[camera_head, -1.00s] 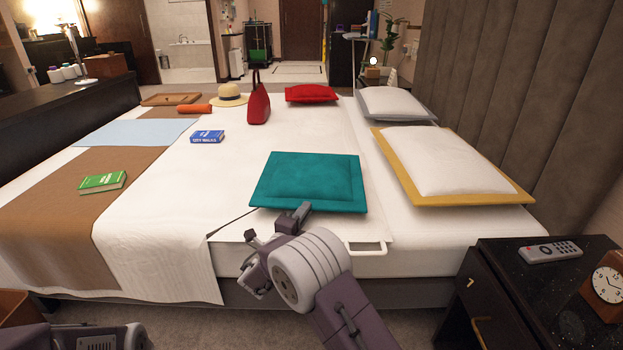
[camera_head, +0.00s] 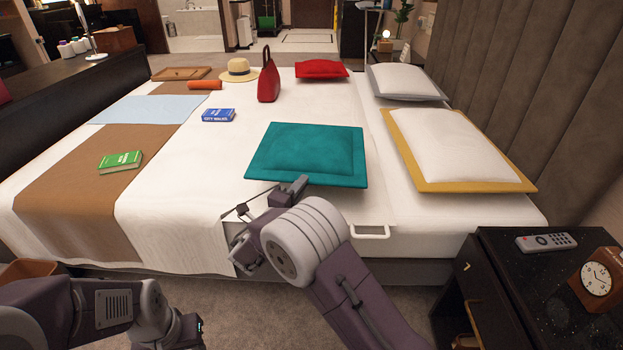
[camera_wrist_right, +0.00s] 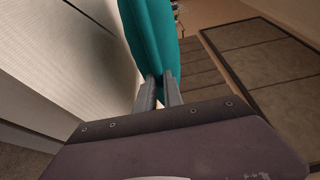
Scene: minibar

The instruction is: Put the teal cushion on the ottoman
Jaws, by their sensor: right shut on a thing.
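The teal cushion (camera_head: 306,152) shows flat and face up over the near side of the white bed; I cannot tell whether it touches the bed. My right gripper (camera_head: 297,186) is shut on the cushion's near edge. In the right wrist view the two fingers (camera_wrist_right: 159,92) pinch the teal cushion (camera_wrist_right: 151,38), which extends away from them. My left arm comes in at the bottom left, but its gripper is not visible. I cannot make out an ottoman in either view.
The bed (camera_head: 170,215) holds a green book (camera_head: 120,162), a blue book (camera_head: 218,115), a red handbag (camera_head: 268,80), a straw hat (camera_head: 238,70) and other cushions. A dark nightstand (camera_head: 500,275) with a remote (camera_head: 546,242) and clock (camera_head: 597,280) stands at the right.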

